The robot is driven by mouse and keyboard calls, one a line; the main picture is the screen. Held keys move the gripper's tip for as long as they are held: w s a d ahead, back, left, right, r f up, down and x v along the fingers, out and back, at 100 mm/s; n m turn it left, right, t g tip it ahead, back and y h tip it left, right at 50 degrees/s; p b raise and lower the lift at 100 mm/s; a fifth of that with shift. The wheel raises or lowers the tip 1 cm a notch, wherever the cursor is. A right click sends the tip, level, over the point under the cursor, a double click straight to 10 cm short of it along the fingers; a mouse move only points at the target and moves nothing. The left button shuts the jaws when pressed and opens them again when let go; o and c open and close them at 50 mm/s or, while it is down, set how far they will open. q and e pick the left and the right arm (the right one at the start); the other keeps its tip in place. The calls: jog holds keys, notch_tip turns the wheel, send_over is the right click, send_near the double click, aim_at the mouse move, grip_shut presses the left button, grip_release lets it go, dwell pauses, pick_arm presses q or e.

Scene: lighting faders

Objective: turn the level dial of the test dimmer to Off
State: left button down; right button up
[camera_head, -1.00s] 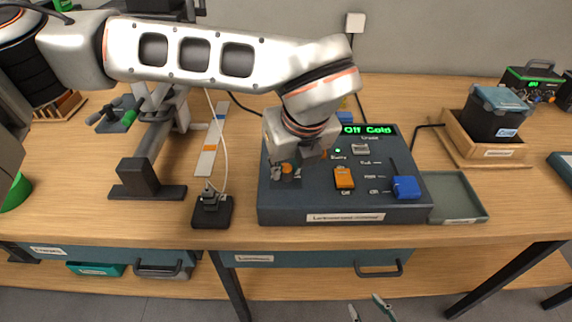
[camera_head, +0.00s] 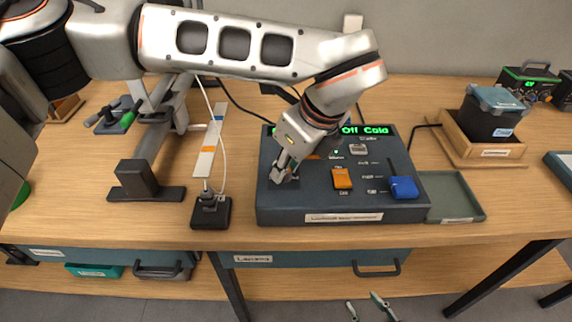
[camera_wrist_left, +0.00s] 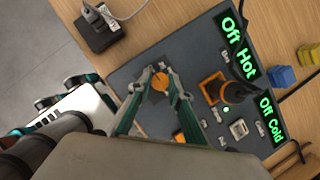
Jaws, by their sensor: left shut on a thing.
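The dimmer panel (camera_head: 310,204) is a dark blue-grey box near the table's front edge. One green display (camera_head: 367,130) reads "Off Cold"; in the left wrist view another display (camera_wrist_left: 237,48) reads "Off Hot". The round orange dial (camera_wrist_left: 160,80) is at the panel's left front. My left gripper (camera_head: 284,175) comes down on it from above at a tilt. In the left wrist view its teal fingers (camera_wrist_left: 157,82) are shut around the dial. The head view mostly hides the dial, and I cannot read its setting. My right gripper (camera_head: 367,308) is open and empty, low in front of the table.
An orange switch (camera_head: 342,178) and a blue control (camera_head: 404,187) sit on the panel right of the dial. A black plug block (camera_head: 211,210) with a white cable stands just left of the panel. A shallow grey-green tray (camera_head: 456,197) lies at its right.

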pick_arm(q)
jog(key=c, duration=1.8)
grip_release()
jog(key=shift+c, duration=0.2)
jog(key=shift+d+r, duration=0.1)
jog(key=shift+r, duration=0.15)
jog(key=v, duration=1.1)
jog(key=shift+s+r, duration=0.2)
jog(key=shift+s, duration=0.05)
pick_arm(e)
jog(key=shift+s+f, duration=0.15)
jog(key=shift+s, duration=0.1)
pick_arm(q)
jog(key=shift+r, duration=0.15)
